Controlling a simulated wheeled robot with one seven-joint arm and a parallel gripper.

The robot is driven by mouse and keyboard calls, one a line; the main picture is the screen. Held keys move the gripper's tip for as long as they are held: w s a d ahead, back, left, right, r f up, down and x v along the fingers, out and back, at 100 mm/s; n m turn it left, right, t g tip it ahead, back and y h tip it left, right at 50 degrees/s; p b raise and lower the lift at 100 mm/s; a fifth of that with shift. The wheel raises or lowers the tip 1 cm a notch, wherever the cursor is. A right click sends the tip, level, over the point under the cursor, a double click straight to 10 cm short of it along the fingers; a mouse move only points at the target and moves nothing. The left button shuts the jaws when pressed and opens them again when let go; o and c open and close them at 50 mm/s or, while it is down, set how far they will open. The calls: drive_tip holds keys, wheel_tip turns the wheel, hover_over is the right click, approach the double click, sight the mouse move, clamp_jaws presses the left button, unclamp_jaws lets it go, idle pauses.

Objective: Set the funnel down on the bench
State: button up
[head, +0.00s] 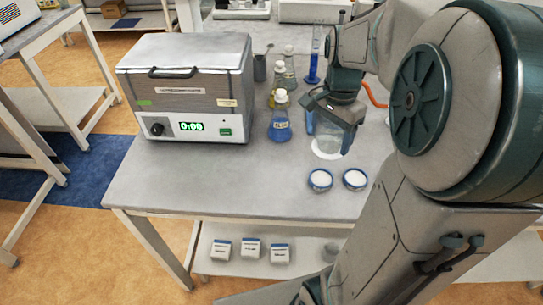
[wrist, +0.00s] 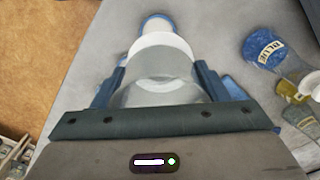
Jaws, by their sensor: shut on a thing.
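The funnel (head: 327,147) is clear, with a pale rim, and hangs between the fingers of my gripper (head: 331,138) over the right part of the bench (head: 240,185). In the wrist view the funnel (wrist: 160,75) fills the space between the two blue fingers of my gripper (wrist: 161,80), which is shut on it. Its pale band points away from the palm. My fingers and palm hide part of it. I cannot tell whether its lower edge touches the bench or is slightly above it.
Two blue-rimmed dishes of white powder (head: 320,180) (head: 354,179) stand just in front of the funnel. A blue-liquid bottle (head: 280,118) stands close to its left, with other flasks (head: 289,75) and a blue cylinder (head: 313,65) behind. A grey oven-like box (head: 186,90) is left. The bench's front-middle is clear.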

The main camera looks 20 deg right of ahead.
drive_tip(key=w+a+f, duration=0.1)
drive_tip(key=a+f, duration=0.1)
drive_tip(key=a, duration=0.1)
drive_tip(key=w+a+f+p, duration=0.1)
drive_tip(key=w+a+f, duration=0.1)
drive_tip(key=a, duration=0.2)
drive_tip(key=w+a+f, duration=0.1)
drive_tip(key=a+f, duration=0.1)
drive_tip(key=a, duration=0.1)
drive_tip(key=shift+w+a+f, duration=0.3)
drive_tip(key=shift+w+f, duration=0.05)
drive_tip(key=shift+a+f, duration=0.1)
drive_tip(key=shift+f, duration=0.15)
drive_tip(key=shift+f+p, duration=0.35)
drive_tip(key=shift+f, duration=1.5)
drive_tip(key=shift+f, duration=0.2)
drive_tip(key=o, duration=1)
drive_tip(key=shift+c, duration=0.2)
drive_tip(key=shift+r, duration=0.15)
